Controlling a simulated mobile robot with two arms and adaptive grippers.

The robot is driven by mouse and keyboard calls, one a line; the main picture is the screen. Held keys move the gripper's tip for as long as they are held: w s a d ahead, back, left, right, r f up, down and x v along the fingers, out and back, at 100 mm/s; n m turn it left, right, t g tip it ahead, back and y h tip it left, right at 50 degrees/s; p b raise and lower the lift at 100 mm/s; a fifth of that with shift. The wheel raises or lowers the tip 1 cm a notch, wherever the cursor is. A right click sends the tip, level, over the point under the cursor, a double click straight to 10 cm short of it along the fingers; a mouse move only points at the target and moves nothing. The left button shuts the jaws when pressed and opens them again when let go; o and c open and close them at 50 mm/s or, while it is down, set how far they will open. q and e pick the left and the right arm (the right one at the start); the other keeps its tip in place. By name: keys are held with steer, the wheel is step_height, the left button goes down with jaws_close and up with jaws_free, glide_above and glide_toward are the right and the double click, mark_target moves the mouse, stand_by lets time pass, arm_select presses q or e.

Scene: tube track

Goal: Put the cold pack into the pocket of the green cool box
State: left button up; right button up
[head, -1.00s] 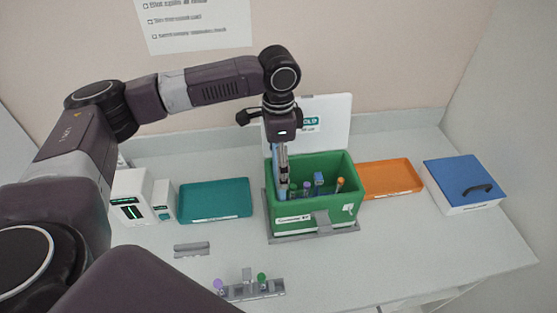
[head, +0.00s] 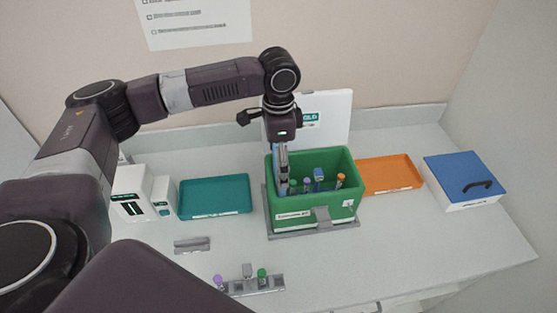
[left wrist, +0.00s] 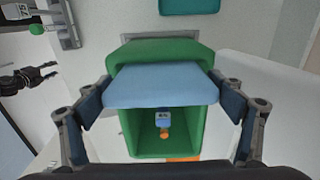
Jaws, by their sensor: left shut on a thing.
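The green cool box (head: 335,206) stands open on the table, also in the left wrist view (left wrist: 125,50). My left gripper (head: 282,184) points down at its left side and is shut on the light blue cold pack (left wrist: 160,88). In the head view only a thin edge of the pack (head: 276,155) shows, upright, its lower end hidden behind the box wall. In the left wrist view the pack lies across the box opening and hides the pocket; whether it is inside cannot be told. A dark gripper, likely my right (left wrist: 50,72), is at the left edge.
Several capped tubes stand in the box, one orange (head: 340,180). The white lid (head: 330,118) is raised behind. A teal tray (head: 215,212) is left, an orange tray (head: 390,188) and blue-lidded box (head: 463,205) right. A tube rack (head: 250,288) is in front.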

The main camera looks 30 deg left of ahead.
arm_select(q)
steer(key=shift+f, duration=1.5)
steer(key=shift+f, duration=0.25)
